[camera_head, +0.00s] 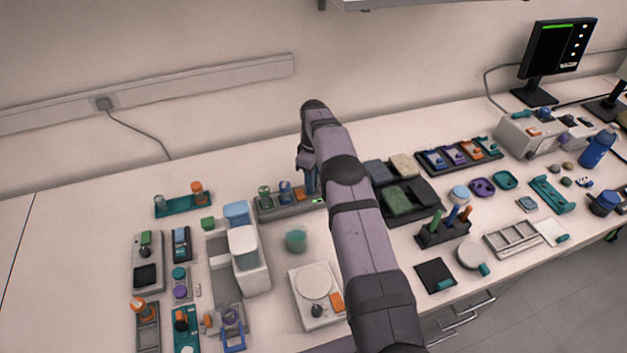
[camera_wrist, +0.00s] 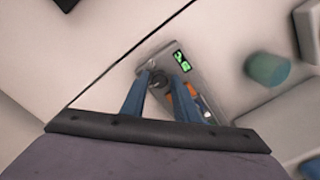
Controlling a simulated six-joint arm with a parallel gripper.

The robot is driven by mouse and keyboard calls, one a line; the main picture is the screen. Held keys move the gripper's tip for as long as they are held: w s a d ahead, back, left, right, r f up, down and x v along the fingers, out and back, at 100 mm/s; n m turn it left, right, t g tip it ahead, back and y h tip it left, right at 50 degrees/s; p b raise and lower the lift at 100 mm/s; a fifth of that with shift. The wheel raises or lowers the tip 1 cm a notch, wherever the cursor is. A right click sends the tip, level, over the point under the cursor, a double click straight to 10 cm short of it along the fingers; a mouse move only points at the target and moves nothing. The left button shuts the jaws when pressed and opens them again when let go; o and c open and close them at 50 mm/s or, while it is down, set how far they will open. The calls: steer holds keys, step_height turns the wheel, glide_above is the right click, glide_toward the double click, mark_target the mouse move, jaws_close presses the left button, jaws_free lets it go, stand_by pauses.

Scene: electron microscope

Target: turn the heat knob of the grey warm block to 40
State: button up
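The grey warm block (camera_head: 268,208) stands near the back of the bench, with several capped vials in it. In the wrist view the block (camera_wrist: 205,79) runs diagonally, with a lit green display (camera_wrist: 182,61) too small to read. A dark round knob (camera_wrist: 159,78) shows at its near end, between my fingertips. My gripper (camera_wrist: 161,75) points down with its two blue fingers apart, one on each side of the knob. I cannot tell whether they touch it. In the head view my gripper (camera_head: 310,190) is over the block's right end, and my arm partly covers it.
A teal cup (camera_head: 296,239) stands in front of the block; it also shows in the wrist view (camera_wrist: 267,69). A white balance-like device (camera_head: 308,283) is closer to the front. Dark trays (camera_head: 408,201) lie right of my arm. The bench behind the block is clear.

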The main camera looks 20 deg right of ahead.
jaws_close()
steer(key=shift+m+b, duration=0.3)
steer(key=shift+m, duration=0.1)
steer(key=m+b, duration=0.1)
steer(key=m, duration=0.2)
steer(key=shift+m, duration=0.3)
steer(key=m, duration=0.5)
steer(key=shift+b, duration=0.3)
steer(key=shift+r+m, duration=0.1)
steer(key=shift+m, duration=0.2)
jaws_free()
